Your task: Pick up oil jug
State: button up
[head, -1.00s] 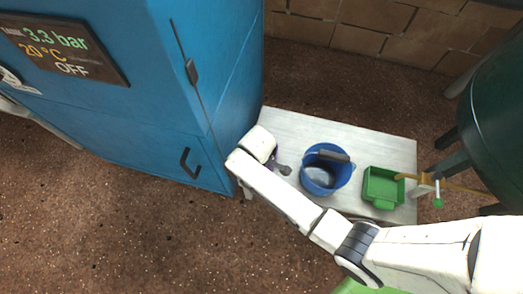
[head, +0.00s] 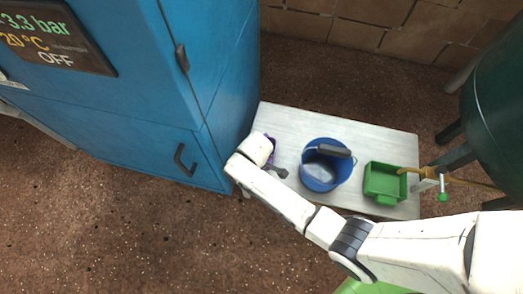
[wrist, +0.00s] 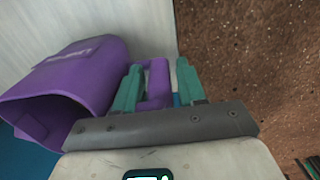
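The oil jug is a purple vessel with a wide open mouth (wrist: 85,75) in the wrist view, lying to the left of my fingers. Its purple handle stands between my two teal fingers. My gripper (wrist: 160,66) is open around the handle, with a visible gap at the right finger; whether the left finger touches cannot be told. In the head view only a bit of the purple jug (head: 271,150) shows beside my white wrist, at the left end of the pale table. My fingers are not clearly seen there.
The pale table (head: 300,122) also holds a blue bucket (head: 322,177) and a green tray (head: 384,197) to the right. A tall blue cabinet (head: 110,120) stands close on the left. A dark green tank (head: 502,100) is at the right. Brown floor lies in front.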

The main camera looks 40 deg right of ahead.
grip_shut()
jog(key=shift+r, duration=0.1)
